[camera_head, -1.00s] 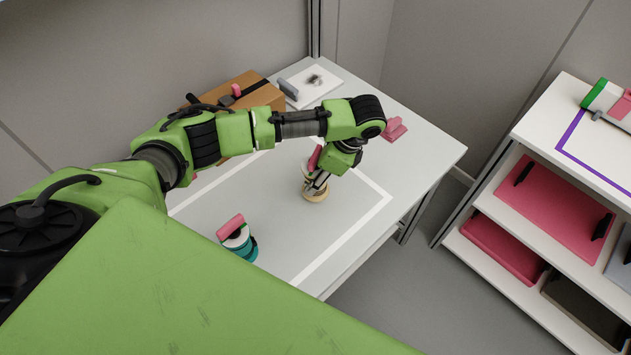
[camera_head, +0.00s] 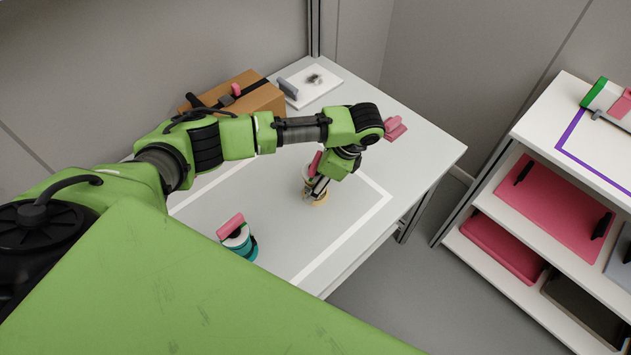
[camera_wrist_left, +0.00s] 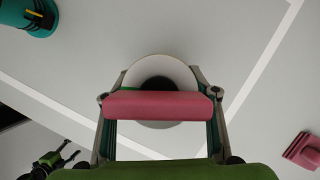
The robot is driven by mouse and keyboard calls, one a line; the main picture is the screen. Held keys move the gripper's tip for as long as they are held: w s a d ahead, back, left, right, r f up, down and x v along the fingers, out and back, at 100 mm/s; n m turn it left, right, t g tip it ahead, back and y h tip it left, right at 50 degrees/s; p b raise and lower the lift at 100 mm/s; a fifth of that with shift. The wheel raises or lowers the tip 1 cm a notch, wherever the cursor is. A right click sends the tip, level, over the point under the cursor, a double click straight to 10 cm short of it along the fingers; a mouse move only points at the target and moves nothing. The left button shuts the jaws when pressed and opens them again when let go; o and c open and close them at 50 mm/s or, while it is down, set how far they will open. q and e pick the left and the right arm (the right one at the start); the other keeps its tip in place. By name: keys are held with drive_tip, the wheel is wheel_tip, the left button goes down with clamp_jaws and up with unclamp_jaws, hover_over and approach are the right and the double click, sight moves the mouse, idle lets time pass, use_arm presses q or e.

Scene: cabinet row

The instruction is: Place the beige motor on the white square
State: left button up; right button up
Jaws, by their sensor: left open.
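The beige motor (camera_head: 315,199) stands on the table inside the area outlined by a white square line (camera_head: 345,231). In the left wrist view its round white top (camera_wrist_left: 160,70) with a dark centre and pink handle (camera_wrist_left: 158,105) lies between the fingers. My left gripper (camera_head: 318,187) is over the motor, its fingers open on either side of the handle. Finger contact cannot be told. The gripper partly hides the motor in the head view. My right gripper (camera_wrist_left: 52,162) shows small at the lower left of the wrist view; its opening is unclear.
A teal motor with a pink handle (camera_head: 238,238) stands near the front of the outline. A brown box (camera_head: 262,97), a white plate (camera_head: 315,84) and a pink part (camera_head: 395,128) are farther back. A shelf (camera_head: 545,150) stands to the right.

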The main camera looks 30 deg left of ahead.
use_arm(q)
drive_tip(key=s+v, duration=0.1)
drive_tip(key=v, duration=1)
drive_tip(key=shift+w+d+r, duration=0.25)
drive_tip(key=shift+w+r, duration=0.1)
drive_tip(key=shift+w, duration=0.15)
